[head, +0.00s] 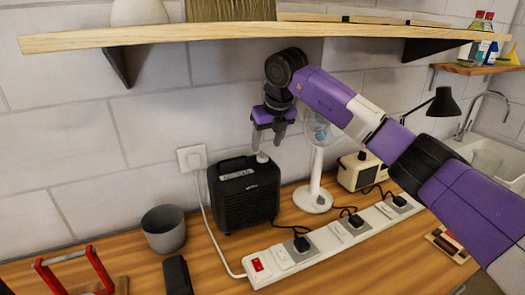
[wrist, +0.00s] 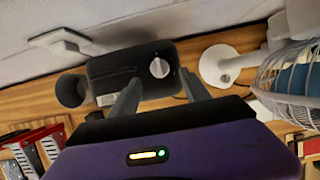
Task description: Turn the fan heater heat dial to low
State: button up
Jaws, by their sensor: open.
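The black fan heater (head: 243,197) stands on the wooden bench against the tiled wall. Its pale heat dial (head: 262,157) sits at the right end of its top face. In the wrist view the round dial (wrist: 159,68) shows on the dark top of the heater (wrist: 115,72), with a ridge across it; I cannot read its setting. My gripper (head: 269,143) points down above the right side of the heater, fingers apart and empty. In the wrist view the fingers of my gripper (wrist: 160,90) lie either side of the dial's line of view. I cannot tell how high they are above it.
A white desk fan (head: 316,190) stands close right of the heater. A cream appliance (head: 360,170) is farther right. A white power strip (head: 335,238) with black plugs lies in front. A grey cup (head: 163,230) is at left. A wooden shelf (head: 200,35) hangs above.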

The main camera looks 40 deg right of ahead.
aim_at(263, 154)
jog(key=shift+p+x, duration=0.6)
jog(key=shift+x, duration=1.9)
grip_shut()
